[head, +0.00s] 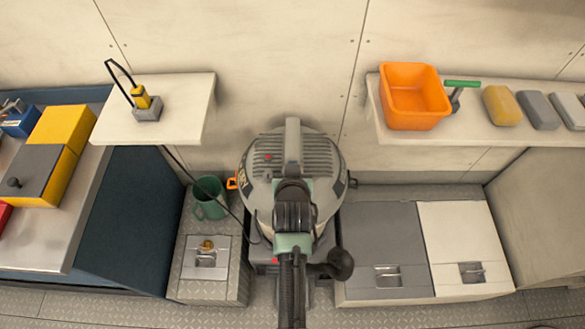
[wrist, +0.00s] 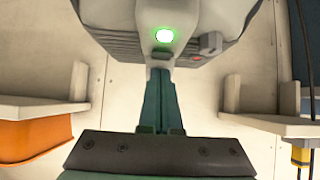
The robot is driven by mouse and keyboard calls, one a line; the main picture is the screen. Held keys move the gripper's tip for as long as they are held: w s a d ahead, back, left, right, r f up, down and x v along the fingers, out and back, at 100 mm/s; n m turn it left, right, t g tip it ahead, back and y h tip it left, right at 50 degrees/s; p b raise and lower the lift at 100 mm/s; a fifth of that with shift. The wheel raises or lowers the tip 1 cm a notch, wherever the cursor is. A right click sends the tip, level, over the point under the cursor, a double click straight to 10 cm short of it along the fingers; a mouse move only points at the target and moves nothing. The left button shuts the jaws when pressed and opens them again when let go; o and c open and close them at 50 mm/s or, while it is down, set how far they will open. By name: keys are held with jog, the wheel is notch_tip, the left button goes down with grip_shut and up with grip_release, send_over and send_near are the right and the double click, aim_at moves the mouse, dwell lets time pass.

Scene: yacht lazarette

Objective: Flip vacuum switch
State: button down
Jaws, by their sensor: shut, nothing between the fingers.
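The grey vacuum (head: 262,172) stands in the middle of the head view, against the wall, with a raised handle (head: 292,135) on top. In the wrist view the vacuum's top (wrist: 105,18) fills the upper edge. A round green light (wrist: 164,36) is lit on the grey handle end there. Beside it are a small grey block (wrist: 211,43) and a red spot (wrist: 197,58); I cannot tell which is the switch. My gripper (wrist: 160,74) is shut and empty, its teal fingertips just below the light in the picture; contact is unclear. The fingers cannot be made out in the head view.
A left shelf (head: 185,115) holds a yellow device (head: 141,97). A right shelf (head: 455,132) holds an orange bin (head: 414,118) and several blocks. A green mug (head: 209,198) stands left of the vacuum. Low lockers (head: 385,235) stand to the right.

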jog(key=r+p, duration=0.2)
jog(key=r, duration=0.1)
jog(key=r+p, duration=0.1)
jog(key=shift+w+r, duration=0.25)
jog(key=shift+r, duration=0.15)
jog(key=s+r, duration=0.5)
jog(key=r, duration=0.2)
jog(key=shift+r, duration=0.25)
jog(key=shift+s, duration=0.1)
